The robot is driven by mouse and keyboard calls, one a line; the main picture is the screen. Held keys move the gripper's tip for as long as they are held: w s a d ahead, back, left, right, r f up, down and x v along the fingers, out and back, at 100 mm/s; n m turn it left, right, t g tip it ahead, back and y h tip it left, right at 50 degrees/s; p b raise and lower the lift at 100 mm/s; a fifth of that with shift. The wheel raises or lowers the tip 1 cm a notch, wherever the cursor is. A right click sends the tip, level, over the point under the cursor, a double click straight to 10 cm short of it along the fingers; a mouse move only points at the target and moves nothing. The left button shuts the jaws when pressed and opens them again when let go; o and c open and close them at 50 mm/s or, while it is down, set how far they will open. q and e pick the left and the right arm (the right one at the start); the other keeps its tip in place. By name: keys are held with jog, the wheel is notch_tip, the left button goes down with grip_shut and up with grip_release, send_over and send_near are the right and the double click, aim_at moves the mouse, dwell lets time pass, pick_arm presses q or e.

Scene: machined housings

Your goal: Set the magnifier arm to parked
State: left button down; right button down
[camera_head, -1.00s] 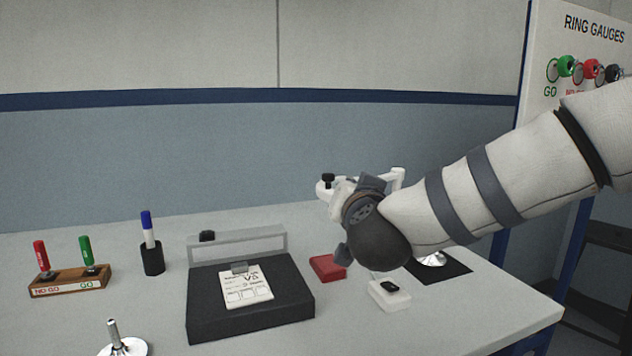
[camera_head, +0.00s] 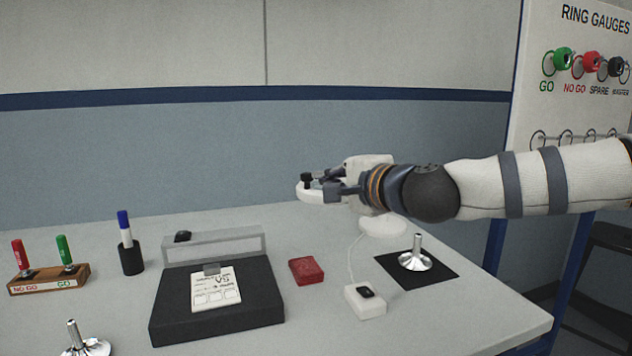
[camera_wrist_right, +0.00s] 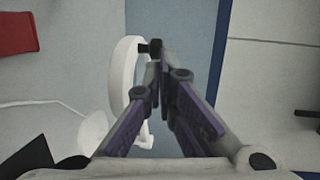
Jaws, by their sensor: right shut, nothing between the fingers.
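The magnifier arm is white, with a curved head (camera_head: 312,194) bearing a black knob (camera_head: 307,180). Its round white base (camera_head: 383,225) stands at the back right of the bench. My right gripper (camera_head: 328,188) hides much of the arm between head and base. In the right wrist view, the curved white part (camera_wrist_right: 124,75) lies just left of my fingers (camera_wrist_right: 164,65), and the black knob (camera_wrist_right: 150,47) is at the fingertips. The fingers are shut with nothing between them; whether they touch the knob is unclear. My left gripper is out of view.
A white switch box (camera_head: 366,301) is corded toward the base. A metal stand (camera_head: 415,256) sits on a black mat (camera_head: 440,273). A red box (camera_head: 306,270) and black fixture (camera_head: 216,312) lie left. The ring gauge board (camera_head: 575,110) stands at right.

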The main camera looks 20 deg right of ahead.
aim_at(308, 174)
jog(key=x, duration=0.4)
jog(key=shift+w, duration=0.1)
